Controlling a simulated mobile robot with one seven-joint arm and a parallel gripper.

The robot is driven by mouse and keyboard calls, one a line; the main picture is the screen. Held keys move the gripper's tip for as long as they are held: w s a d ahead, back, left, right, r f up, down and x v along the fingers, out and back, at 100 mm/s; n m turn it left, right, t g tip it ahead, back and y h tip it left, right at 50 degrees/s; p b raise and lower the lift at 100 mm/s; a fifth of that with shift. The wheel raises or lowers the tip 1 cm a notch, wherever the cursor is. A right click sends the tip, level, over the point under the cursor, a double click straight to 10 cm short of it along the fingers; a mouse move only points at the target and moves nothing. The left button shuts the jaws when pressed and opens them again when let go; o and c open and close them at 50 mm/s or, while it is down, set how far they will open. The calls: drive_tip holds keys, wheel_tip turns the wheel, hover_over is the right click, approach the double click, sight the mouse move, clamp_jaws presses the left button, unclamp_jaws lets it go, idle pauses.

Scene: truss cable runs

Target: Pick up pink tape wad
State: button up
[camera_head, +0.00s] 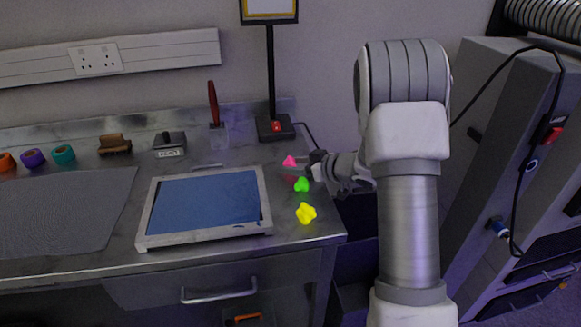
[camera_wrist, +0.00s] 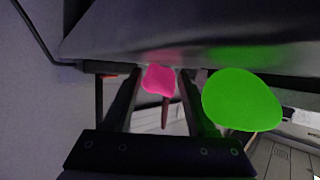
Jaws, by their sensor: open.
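The pink tape wad (camera_head: 289,161) lies on the metal bench near its right end. In the wrist view the pink tape wad (camera_wrist: 158,79) shows between my two fingers, toward their tips. My gripper (camera_head: 312,165) is open and comes in low from the right, close to the wad. In the wrist view my gripper (camera_wrist: 160,72) has a finger on each side of the wad; I cannot tell whether either touches it. A green wad (camera_head: 302,185) is close by. In the wrist view the green wad (camera_wrist: 242,100) appears just outside the right finger.
A yellow wad (camera_head: 305,213) lies nearer the bench's front edge. A framed blue screen (camera_head: 205,203) lies to the left. A stand with a dark base (camera_head: 275,128) is behind the pink wad. A grey cabinet (camera_head: 500,130) stands to the right of my arm.

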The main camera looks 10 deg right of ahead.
clamp_jaws()
drive_tip(key=shift+r, duration=0.1)
